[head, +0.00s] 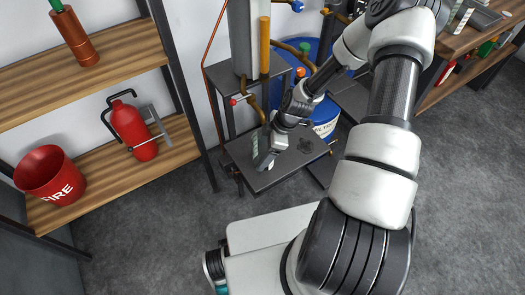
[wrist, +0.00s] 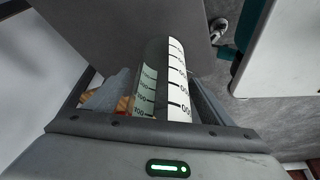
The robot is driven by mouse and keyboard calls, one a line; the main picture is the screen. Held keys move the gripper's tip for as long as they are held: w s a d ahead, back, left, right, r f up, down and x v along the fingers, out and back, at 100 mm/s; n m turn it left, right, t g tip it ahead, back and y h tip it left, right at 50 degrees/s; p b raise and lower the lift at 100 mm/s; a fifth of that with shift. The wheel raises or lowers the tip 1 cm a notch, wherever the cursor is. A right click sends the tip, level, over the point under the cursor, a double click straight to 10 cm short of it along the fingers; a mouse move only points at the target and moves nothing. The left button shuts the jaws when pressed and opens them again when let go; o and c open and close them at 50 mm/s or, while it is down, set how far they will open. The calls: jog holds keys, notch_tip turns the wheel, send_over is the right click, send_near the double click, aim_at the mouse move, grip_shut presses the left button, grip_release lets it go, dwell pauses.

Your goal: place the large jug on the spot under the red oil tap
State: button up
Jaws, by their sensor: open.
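A clear jug with printed scale strips (wrist: 178,80) stands between the fingers of my gripper (wrist: 155,100) in the wrist view. The fingers are open on either side of it; I cannot tell whether they touch it. In the head view a pale scale strip of the jug (head: 256,143) shows at the left of the small dark platform (head: 262,182), beside my gripper (head: 266,161). A red tap handle (head: 234,101) is above the platform's left side, next to a brown spout. The spot under it is hidden or not distinct. The jug's base is hidden.
A dark round mark (head: 305,145) is on the platform's right part. An orange-red knob (head: 300,72) and a blue drum (head: 325,120) stand behind. Wooden shelves at left hold a fire extinguisher (head: 133,128) and a red bucket (head: 50,174). The floor in front is clear.

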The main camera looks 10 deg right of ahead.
jog(key=p+v, duration=0.2)
jog(key=v, duration=1)
dwell(0.9)
